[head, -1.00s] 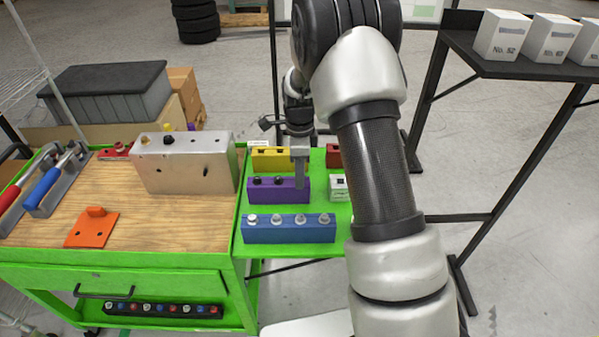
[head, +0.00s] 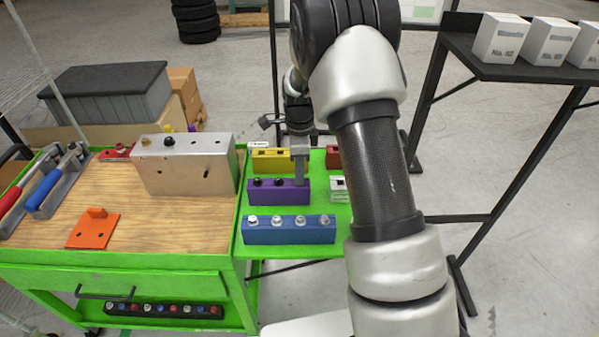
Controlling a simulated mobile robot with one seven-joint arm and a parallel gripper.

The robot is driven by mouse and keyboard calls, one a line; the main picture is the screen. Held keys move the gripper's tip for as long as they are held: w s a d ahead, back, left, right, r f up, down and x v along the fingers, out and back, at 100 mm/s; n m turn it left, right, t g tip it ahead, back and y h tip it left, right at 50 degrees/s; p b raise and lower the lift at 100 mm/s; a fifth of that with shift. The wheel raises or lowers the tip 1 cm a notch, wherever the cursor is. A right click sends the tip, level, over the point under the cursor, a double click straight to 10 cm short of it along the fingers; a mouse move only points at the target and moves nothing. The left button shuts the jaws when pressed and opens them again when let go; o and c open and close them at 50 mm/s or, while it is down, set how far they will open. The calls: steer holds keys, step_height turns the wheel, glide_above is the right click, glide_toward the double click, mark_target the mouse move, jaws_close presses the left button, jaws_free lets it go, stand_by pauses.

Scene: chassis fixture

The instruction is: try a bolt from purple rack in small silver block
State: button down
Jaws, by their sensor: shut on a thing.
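The purple rack (head: 270,194) stands on the green side shelf, with dark bolt heads (head: 257,182) showing along its top. My gripper (head: 300,178) points down at the right end of this rack. It is shut on a bolt there, but the fingers hide the bolt, and I cannot tell whether it is still in its hole. A small pale silver block (head: 337,184) stands right of the purple rack, partly hidden behind my arm. A larger silver block (head: 190,178) with holes and a yellow and a purple bolt on top stands on the wooden bench.
A blue rack (head: 289,236) with several silver bolts stands in front of the purple one. A yellow rack (head: 268,166) is behind it, and a red block (head: 333,160) is at the back right. An orange bracket (head: 92,231) lies on the bench.

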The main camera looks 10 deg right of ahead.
steer(key=shift+r+p, duration=2)
steer(key=shift+r, duration=1.25)
